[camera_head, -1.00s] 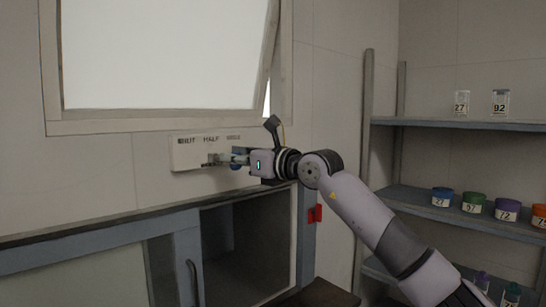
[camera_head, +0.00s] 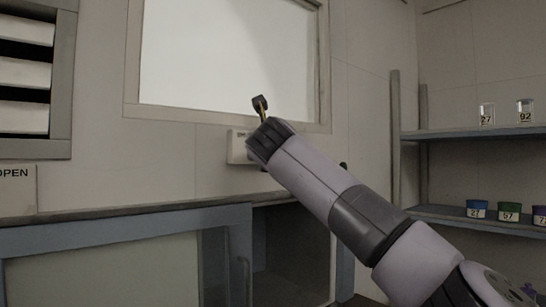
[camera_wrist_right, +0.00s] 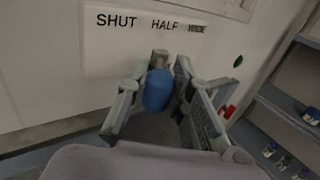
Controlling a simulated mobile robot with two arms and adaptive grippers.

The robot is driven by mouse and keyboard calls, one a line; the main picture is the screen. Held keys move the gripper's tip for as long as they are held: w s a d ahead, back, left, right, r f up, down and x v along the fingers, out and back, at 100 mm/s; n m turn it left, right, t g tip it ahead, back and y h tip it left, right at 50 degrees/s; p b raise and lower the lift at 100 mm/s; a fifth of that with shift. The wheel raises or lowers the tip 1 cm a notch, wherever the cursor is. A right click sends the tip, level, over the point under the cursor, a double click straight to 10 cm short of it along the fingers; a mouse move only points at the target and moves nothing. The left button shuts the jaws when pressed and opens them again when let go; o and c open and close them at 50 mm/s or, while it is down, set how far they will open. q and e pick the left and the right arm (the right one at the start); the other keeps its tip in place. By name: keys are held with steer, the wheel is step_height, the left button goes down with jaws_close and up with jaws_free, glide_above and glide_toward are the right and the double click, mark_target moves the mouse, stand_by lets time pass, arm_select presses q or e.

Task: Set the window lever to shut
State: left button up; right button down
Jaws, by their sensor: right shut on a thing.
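The white lever plate (camera_wrist_right: 110,45) carries the words SHUT, HALF and a partly legible third word. The window lever has a grey stem and a blue knob (camera_wrist_right: 158,90), below and between SHUT and HALF in the right wrist view. My right gripper (camera_wrist_right: 160,78) is shut on the knob, one finger on each side. My left gripper is not in view.
Below the plate is a blue-grey cabinet (camera_head: 120,232) with an open dark bay. Shelves (camera_head: 470,133) with numbered jars stand at the right. A slotted rack (camera_head: 62,80) and an OPEN sign (camera_head: 16,190) are at the left.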

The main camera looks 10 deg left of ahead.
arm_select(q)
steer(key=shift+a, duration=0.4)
arm_select(e)
steer(key=shift+a+m+h, duration=0.25)
steer(key=shift+m+h, duration=0.25)
steer(key=shift+h, duration=0.1)
steer(key=c, duration=1.4)
jaws_free()
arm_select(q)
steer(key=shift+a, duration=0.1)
arm_select(e)
steer(key=shift+s, duration=0.45)
steer(key=s, duration=1.1)
steer(key=shift+d, duration=0.45)
